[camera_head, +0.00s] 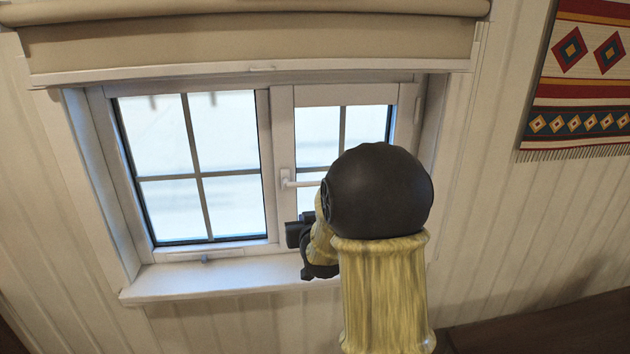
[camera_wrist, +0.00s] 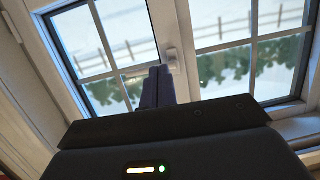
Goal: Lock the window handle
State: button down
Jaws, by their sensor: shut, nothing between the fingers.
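The white window handle (camera_head: 300,184) sits on the middle frame of the window (camera_head: 282,130), with its lever pointing sideways to the right. My arm hides part of the window to its right. In the wrist view the handle (camera_wrist: 172,56) is partly in sight, just beyond and slightly right of the fingertips. My gripper (camera_head: 293,232) is below the handle in the head view, near the lower frame. In the wrist view my gripper (camera_wrist: 158,70) has its dark fingers together with nothing between them. I cannot tell whether the fingertips touch the handle.
A white sill (camera_head: 220,276) runs below the window. A rolled beige blind (camera_head: 250,45) hangs above it. A patterned textile (camera_head: 585,75) hangs on the right wall. The space in front of the left pane is clear.

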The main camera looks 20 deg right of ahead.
jog(key=w+d+r+t+h, duration=0.2)
jog(key=w+d+r+t, duration=0.1)
jog(key=d+r+t, duration=0.1)
notch_tip(320, 180, up, 2)
jog(key=shift+d+m, duration=0.4)
jog(key=shift+d, duration=0.5)
jog(key=shift+w, duration=0.1)
jog(key=r+p+x, duration=0.1)
jog(key=p+x, duration=0.4)
jog(key=x, duration=0.4)
jog(key=shift+f+p, duration=0.75)
jog(key=shift+f, duration=1.5)
